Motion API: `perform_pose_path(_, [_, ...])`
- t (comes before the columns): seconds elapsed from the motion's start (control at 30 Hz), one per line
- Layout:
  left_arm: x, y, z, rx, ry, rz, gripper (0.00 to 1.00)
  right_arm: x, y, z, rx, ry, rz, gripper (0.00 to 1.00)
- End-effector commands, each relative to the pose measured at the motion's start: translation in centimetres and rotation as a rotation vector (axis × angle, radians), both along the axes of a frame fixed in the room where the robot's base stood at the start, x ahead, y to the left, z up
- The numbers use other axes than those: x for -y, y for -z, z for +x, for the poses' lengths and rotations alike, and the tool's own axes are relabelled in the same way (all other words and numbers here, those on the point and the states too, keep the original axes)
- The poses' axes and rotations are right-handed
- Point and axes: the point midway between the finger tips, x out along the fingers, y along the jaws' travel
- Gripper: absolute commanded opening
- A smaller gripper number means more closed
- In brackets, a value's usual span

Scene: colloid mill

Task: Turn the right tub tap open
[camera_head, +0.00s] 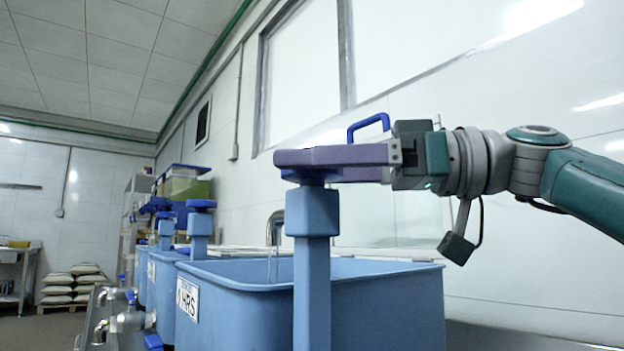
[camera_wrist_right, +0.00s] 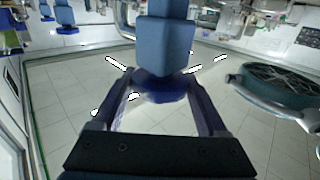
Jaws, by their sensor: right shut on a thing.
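The right tub tap shows as a dark blue knob (camera_head: 303,178) on top of a light blue post (camera_head: 312,220) at the near tub. The knob also shows in the right wrist view (camera_wrist_right: 160,84), just under a light blue block. My right gripper (camera_head: 298,160) reaches in from the right, level, at the top of the post. Its purple fingers lie on either side of the knob and are shut on it, covering most of it in the head view. My left gripper is in neither view.
The light blue tub (camera_head: 370,290) stands behind the post. Further tubs with similar blue-topped posts (camera_head: 200,220) line up to the left. Metal pipework (camera_head: 125,320) is at lower left, and sacks (camera_head: 75,285) are stacked far back. The white wall (camera_head: 480,110) is behind my arm.

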Motion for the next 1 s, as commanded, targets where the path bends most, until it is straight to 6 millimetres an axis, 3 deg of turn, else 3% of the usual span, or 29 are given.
perform_pose_path(0.4, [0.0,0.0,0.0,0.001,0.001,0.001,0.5,-0.1,0.1,-0.1,-0.002,-0.009,-0.003,0.21])
perform_pose_path(0.43, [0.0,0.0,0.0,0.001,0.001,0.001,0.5,-0.1,0.1,-0.1,-0.002,-0.009,-0.003,0.78])
perform_pose_path(0.63, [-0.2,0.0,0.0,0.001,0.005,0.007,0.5,0.0,0.1,0.0,-0.001,-0.007,-0.002,1.0])
perform_pose_path(0.87, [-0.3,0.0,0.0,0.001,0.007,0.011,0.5,0.0,0.1,0.0,-0.001,-0.006,-0.001,1.0])
perform_pose_path(1.0, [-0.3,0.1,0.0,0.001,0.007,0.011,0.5,1.3,0.1,-0.1,-0.002,-0.003,-0.001,1.0])
